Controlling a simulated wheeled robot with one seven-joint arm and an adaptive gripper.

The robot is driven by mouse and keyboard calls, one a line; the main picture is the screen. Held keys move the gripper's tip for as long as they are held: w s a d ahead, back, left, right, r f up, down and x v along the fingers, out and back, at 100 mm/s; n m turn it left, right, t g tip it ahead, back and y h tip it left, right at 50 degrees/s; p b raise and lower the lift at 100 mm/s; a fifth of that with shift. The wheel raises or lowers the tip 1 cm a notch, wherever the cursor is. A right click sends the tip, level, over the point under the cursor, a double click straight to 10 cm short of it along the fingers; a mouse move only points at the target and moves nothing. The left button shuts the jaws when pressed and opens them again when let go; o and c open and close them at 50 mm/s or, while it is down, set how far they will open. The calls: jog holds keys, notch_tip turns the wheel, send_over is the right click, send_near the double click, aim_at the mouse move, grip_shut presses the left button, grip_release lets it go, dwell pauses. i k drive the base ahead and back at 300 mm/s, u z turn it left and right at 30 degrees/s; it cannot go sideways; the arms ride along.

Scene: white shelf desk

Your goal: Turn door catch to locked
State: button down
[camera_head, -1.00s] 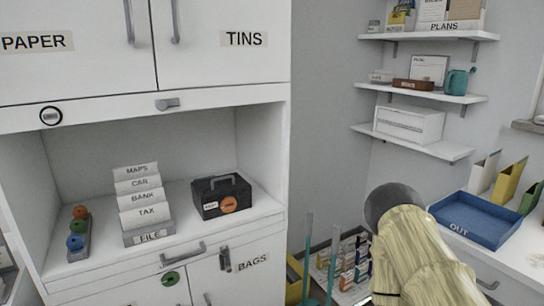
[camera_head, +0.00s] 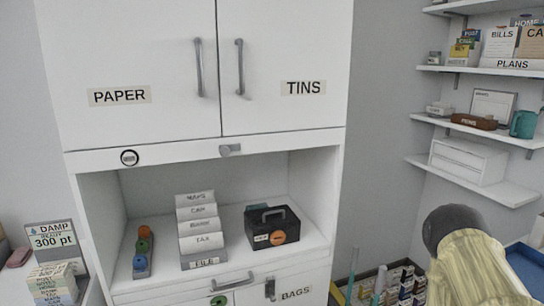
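A white cabinet (camera_head: 205,143) stands in front of me, with two shut upper doors marked PAPER and TINS. A small grey catch (camera_head: 230,149) sits on the rail below those doors and looks roughly horizontal. A darker upright catch (camera_head: 270,289) is on the lower door front beside the BAGS label, near the bottom of the view. I cannot tell which of these is the door catch, and no locked marking is readable. Part of my own arm shows at the lower right, away from the cabinet. My gripper's fingers are not in view.
The open niche holds a file rack (camera_head: 202,240), a black box (camera_head: 272,227) and a rack of coloured balls (camera_head: 142,252). Wall shelves (camera_head: 475,185) stand right. A DAMP sign (camera_head: 52,236) stands left.

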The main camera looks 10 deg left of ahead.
aim_at(224, 151)
jog(key=k, duration=1.2)
jog(key=u, duration=0.55)
jog(key=i, duration=0.7)
jog(key=u, duration=0.4)
